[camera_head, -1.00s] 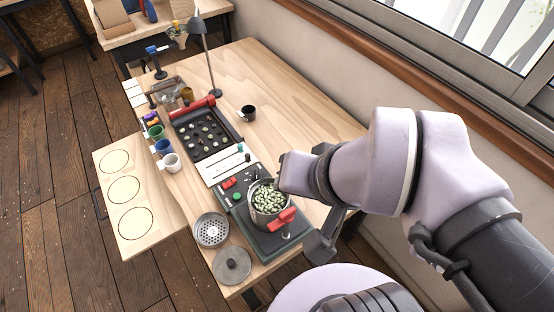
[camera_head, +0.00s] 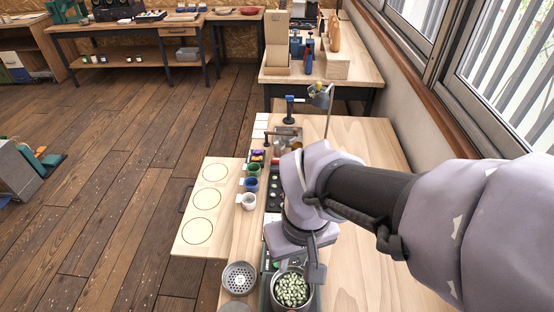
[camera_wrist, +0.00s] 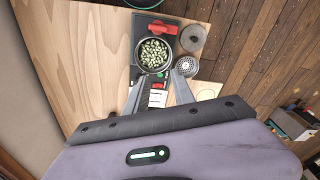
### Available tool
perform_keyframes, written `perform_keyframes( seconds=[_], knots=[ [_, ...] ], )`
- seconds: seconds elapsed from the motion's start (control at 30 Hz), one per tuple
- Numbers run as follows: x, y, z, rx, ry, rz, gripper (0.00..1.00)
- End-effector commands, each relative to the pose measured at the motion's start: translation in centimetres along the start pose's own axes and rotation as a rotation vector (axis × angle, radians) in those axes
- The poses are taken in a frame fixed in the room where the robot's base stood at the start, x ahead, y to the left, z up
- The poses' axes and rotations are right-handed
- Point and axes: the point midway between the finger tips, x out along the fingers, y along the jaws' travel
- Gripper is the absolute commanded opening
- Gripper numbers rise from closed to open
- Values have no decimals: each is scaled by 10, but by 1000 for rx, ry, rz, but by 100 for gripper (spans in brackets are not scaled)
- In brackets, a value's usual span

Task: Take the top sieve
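A round metal sieve full of pale green beans (camera_head: 292,290) stands at the bottom of the head view. It is also near the top centre of the wrist view (camera_wrist: 153,53), on a dark base (camera_wrist: 142,24) with a red clamp (camera_wrist: 163,29). My gripper (camera_wrist: 157,79) is open, with its two fingers spread and nothing held. The fingertips point toward the sieve's near rim; I cannot tell whether they touch it. In the head view my gripper (camera_head: 315,272) hangs close to the sieve. Whether more sieves sit under it is hidden.
A perforated metal dish (camera_head: 239,278) and a grey round lid (camera_wrist: 193,37) lie beside the base. Small cups (camera_head: 250,184) and a board with three circles (camera_head: 212,198) are at the left. Bare tabletop (camera_head: 365,170) is on the right.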

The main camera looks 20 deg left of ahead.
Motion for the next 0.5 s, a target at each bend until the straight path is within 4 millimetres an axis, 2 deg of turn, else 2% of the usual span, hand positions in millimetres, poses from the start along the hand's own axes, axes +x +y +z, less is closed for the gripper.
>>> perform_keyframes(
  seconds=[0.03, 0.1, 0.17, 0.5],
  knots=[
    [4, -14, -3, -73, -39, 6, 30],
    [14, -28, -6, -155, -73, 15, 30],
    [22, -35, -7, -197, -89, 20, 30],
    [121, -33, 2, -206, -94, 21, 30]
  ],
)
